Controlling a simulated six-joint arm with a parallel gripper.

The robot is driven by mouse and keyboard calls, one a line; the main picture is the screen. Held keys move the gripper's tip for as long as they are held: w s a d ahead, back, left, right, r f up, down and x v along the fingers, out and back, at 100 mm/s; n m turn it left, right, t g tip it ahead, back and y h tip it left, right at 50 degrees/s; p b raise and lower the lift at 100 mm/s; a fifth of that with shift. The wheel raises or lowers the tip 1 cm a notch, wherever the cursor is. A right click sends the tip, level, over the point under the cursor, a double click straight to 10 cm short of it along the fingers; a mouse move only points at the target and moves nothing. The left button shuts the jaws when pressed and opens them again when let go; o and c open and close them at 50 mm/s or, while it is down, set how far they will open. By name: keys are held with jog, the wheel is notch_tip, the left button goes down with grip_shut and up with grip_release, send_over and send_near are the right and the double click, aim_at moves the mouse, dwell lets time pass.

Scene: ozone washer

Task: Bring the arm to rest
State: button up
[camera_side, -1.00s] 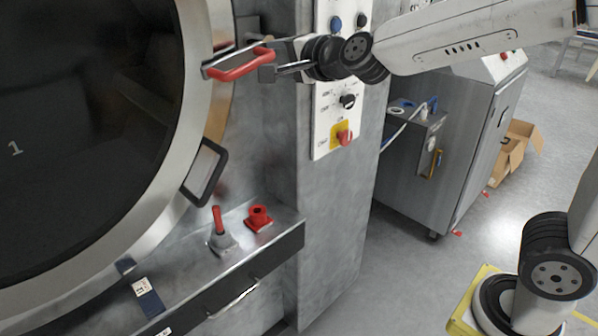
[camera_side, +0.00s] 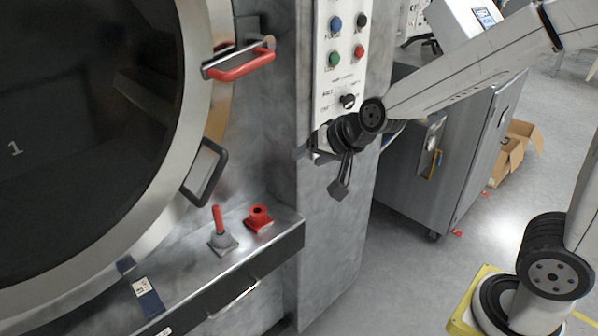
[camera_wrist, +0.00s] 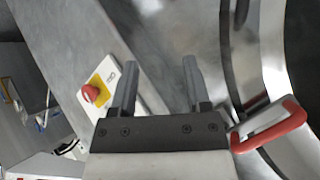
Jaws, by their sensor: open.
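My gripper (camera_side: 340,186) hangs pointing down in front of the lower part of the control panel, to the right of the round door, in the side view. In the wrist view my gripper (camera_wrist: 158,78) shows two dark fingers apart with nothing between them. It holds nothing. The red door handle (camera_side: 240,66) is to the upper left of it, and the handle also shows at the right in the wrist view (camera_wrist: 272,132). My wrist hides the lower end of the panel in the side view.
The control panel (camera_side: 328,88) carries buttons and a black knob (camera_side: 347,101). Its red switch (camera_wrist: 91,94) shows in the wrist view. A ledge below holds a red-handled lever (camera_side: 219,228) and a red fitting (camera_side: 259,217).

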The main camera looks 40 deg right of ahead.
jog(key=s+d+f+n+g, duration=0.1)
jog(key=s+f+n+g, duration=0.2)
jog(key=s+f, duration=0.3)
jog(key=s+d+f+n+g+h, duration=0.1)
jog(key=s+d+f+n+g, duration=0.1)
jog(key=s+f+n+g, duration=0.1)
jog(key=s+f+n, duration=0.1)
jog(key=s+f, duration=0.1)
jog(key=s, duration=0.1)
jog(key=shift+s+d+f+g, duration=0.3)
jog(key=shift+s+f+g, duration=0.05)
jog(key=shift+g, duration=0.05)
